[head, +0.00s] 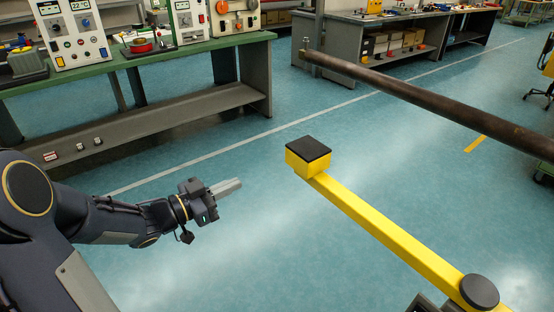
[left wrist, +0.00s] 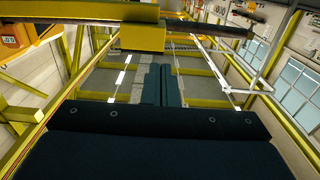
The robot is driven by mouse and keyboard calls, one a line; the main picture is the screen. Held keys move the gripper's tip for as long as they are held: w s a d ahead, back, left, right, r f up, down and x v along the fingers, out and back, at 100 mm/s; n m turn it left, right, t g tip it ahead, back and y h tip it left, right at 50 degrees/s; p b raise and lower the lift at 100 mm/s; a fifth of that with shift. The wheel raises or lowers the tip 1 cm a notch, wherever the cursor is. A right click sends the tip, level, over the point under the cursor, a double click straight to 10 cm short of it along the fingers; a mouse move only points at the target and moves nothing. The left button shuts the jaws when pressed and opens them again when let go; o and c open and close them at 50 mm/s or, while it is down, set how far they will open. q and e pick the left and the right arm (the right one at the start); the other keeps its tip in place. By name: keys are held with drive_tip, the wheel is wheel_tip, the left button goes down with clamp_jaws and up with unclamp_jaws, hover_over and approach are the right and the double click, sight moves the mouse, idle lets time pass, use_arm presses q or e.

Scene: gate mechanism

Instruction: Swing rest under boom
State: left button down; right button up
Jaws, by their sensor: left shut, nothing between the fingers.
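The rest is a yellow arm (head: 385,227) with a yellow block topped by a black pad (head: 308,149) at its far end. The arm runs from a round dark pivot cap (head: 479,291) at lower right. The boom is a long brown pipe (head: 430,104) at upper right, its end behind the pad and apart from it in the picture. My left gripper (head: 228,187) is shut and empty, left of the block with a clear gap. Its closed fingers (left wrist: 163,86) show in the left wrist view, below a yellow block (left wrist: 142,39). My right gripper is not seen.
A green-topped bench (head: 150,56) with instruments stands at upper left, and a grey workbench (head: 340,38) stands at the back. The blue floor between the left gripper and the yellow arm is clear. Yellow structural beams (left wrist: 28,75) show in the left wrist view.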

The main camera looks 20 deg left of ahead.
sight(287, 160)
use_arm(q)
drive_tip(key=x, duration=1.4)
drive_tip(key=shift+p, duration=0.3)
